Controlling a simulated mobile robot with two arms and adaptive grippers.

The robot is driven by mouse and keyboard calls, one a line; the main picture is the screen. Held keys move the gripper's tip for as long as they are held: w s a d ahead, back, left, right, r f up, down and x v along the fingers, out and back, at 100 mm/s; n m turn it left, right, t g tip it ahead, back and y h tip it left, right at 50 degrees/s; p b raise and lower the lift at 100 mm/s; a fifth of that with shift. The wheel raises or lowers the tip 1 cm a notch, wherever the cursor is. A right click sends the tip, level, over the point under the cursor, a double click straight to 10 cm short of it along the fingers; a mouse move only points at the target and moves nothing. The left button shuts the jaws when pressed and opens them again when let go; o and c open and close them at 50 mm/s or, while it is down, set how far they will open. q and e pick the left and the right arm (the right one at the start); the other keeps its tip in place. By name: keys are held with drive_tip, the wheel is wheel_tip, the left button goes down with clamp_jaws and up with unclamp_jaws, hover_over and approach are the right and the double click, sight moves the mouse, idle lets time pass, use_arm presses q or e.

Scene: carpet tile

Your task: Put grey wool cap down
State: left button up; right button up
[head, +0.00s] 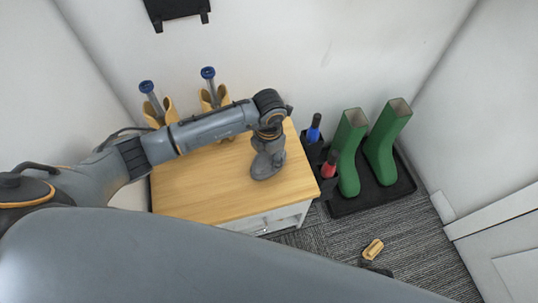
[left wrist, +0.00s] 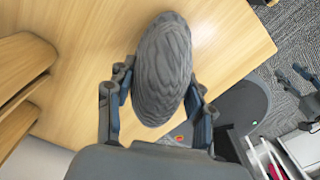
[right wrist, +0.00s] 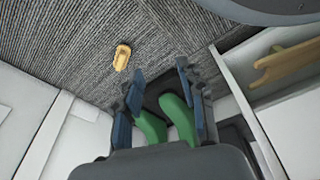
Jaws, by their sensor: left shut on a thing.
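The grey wool cap (left wrist: 165,65) is a ribbed, rounded grey shape between the fingers of my left gripper (left wrist: 162,100). The fingers hold it from both sides. In the head view the cap (head: 266,168) hangs under my left wrist, over the right part of the wooden cabinet top (head: 205,185). I cannot tell whether it touches the wood. My right gripper (right wrist: 158,82) is open and empty in the right wrist view, above the carpet side of the cabinet.
Green boots (head: 383,150) stand on a black tray (head: 375,197) right of the cabinet. A dark holder with blue- and red-topped items (head: 329,165) stands between them. Wooden shapes with blue-topped rods (head: 209,88) are at the back. A yellow brush (head: 373,249) lies on carpet. The cabinet top's left and front are clear.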

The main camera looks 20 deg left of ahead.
use_arm(q)
drive_tip(key=shift+f, duration=0.1)
use_arm(e)
drive_tip(key=shift+w+r, duration=0.1)
use_arm(q)
drive_tip(key=o, duration=1.2)
drive_tip(key=shift+c, duration=0.2)
drive_tip(key=shift+r, duration=0.4)
wheel_tip(320, 180, up, 12)
drive_tip(key=shift+f+p, duration=0.25)
drive_tip(key=shift+p, duration=0.6)
use_arm(e)
drive_tip(key=s+f, duration=0.2)
drive_tip(key=f, duration=0.1)
drive_tip(key=s+f, duration=0.1)
drive_tip(key=shift+s+d+f, duration=0.2)
drive_tip(key=shift+d+f, duration=0.05)
drive_tip(key=shift+f, duration=0.15)
